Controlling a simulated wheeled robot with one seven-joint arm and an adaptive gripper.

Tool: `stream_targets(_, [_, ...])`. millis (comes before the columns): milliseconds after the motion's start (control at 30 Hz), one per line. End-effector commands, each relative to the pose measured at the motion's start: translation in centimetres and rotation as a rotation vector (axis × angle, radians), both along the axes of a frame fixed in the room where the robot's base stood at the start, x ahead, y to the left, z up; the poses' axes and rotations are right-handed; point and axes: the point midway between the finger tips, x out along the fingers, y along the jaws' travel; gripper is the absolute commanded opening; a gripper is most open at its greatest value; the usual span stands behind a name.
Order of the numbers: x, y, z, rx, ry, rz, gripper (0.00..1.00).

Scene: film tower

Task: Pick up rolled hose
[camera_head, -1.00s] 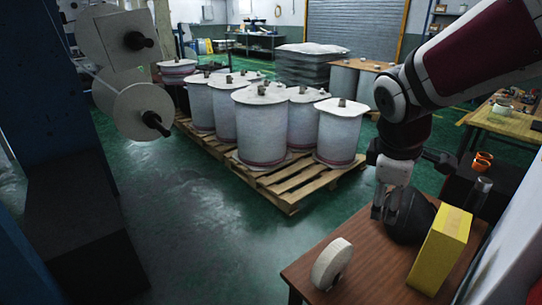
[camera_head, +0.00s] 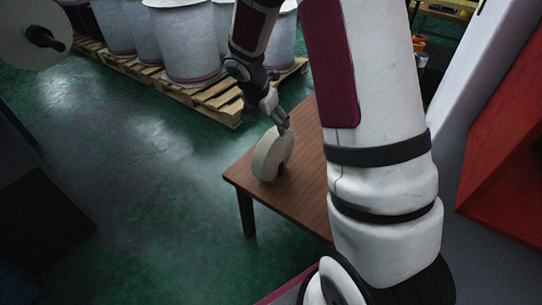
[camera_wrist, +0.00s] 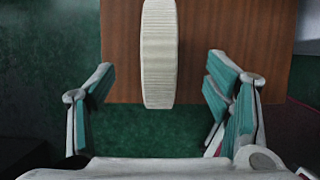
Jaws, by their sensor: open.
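The rolled hose (camera_head: 270,155) is a pale, cream-coloured roll. It stands on its edge near the corner of a brown wooden table (camera_head: 303,200). My gripper (camera_head: 283,126) is at the top of the roll in the head view, and its fingers are small there. In the wrist view the roll (camera_wrist: 159,50) shows its ribbed edge between the two spread fingers of my gripper (camera_wrist: 158,68), with a gap on either side. The jaws are open and hold nothing. My arm hides the right part of the table.
A wooden pallet (camera_head: 225,105) with several large white drums (camera_head: 185,45) stands behind the table. A red cabinet-like object (camera_head: 505,150) is at the right. Green floor (camera_head: 150,200) left of the table is clear.

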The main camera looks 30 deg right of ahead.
Motion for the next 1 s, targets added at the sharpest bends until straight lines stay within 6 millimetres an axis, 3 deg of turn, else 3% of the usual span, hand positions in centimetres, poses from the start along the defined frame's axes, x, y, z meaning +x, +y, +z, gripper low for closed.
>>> stream_targets(33, [0.1, -0.4, -1.4, 0.001, 0.004, -0.002, 0.72])
stream_targets(200, [0.6, -1.4, -4.0, 0.001, 0.001, -0.003, 0.72])
stream_targets(567, [0.9, -2.2, -6.1, 0.001, 0.001, -0.004, 0.72])
stream_targets(833, [1.5, -3.3, -9.7, 0.001, 0.001, -0.004, 0.72])
stream_targets(1000, [1.6, -3.6, -10.2, 0.001, -0.001, -0.004, 0.72])
